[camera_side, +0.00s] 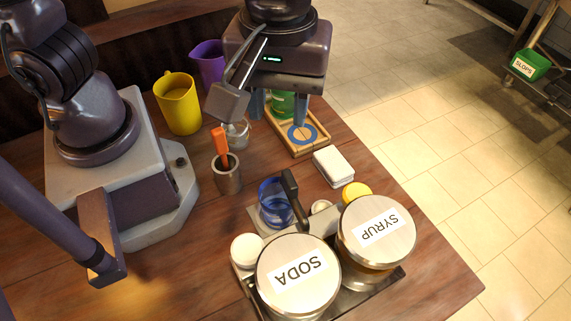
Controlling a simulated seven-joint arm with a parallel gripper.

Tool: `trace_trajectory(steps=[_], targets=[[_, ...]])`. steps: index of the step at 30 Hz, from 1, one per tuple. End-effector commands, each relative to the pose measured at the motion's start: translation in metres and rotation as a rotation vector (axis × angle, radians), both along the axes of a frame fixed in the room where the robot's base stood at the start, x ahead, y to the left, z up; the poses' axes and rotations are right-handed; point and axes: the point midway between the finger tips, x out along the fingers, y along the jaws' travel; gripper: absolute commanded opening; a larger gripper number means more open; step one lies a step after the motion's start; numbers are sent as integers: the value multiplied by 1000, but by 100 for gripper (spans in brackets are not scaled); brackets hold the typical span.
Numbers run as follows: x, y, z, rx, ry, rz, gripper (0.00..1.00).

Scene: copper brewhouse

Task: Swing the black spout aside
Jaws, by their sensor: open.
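The black spout (291,192) rises at a slant above the dispenser stand, between the blue glass (272,209) and the jars. It leans over the right part of the blue glass's rim, and I cannot tell whether they touch. The jar labelled SODA (298,279) and the jar labelled SYRUP (377,231) stand on the near side of it. My gripper (280,110) is open at the top of the view, well behind the spout and apart from it. A green can (282,104) shows between its fingers, and I cannot tell its distance from them.
A wooden tray (317,149) with a blue ring is below my gripper. A white box (333,167), a metal cup (228,181) with an orange-handled tool, a clear glass (237,134), a yellow jug (179,104) and a purple jug (207,64) stand around.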

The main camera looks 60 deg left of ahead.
Motion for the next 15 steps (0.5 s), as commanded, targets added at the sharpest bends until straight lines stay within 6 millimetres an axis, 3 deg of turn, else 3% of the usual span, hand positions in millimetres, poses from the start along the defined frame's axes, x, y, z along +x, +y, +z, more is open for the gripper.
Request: trace_trajectory(steps=[3,6,15], targets=[[6,-4,2,-2,-6,266,40],[7,-4,4,-4,-9,426,40],[6,-4,-8,-1,-8,560,40]])
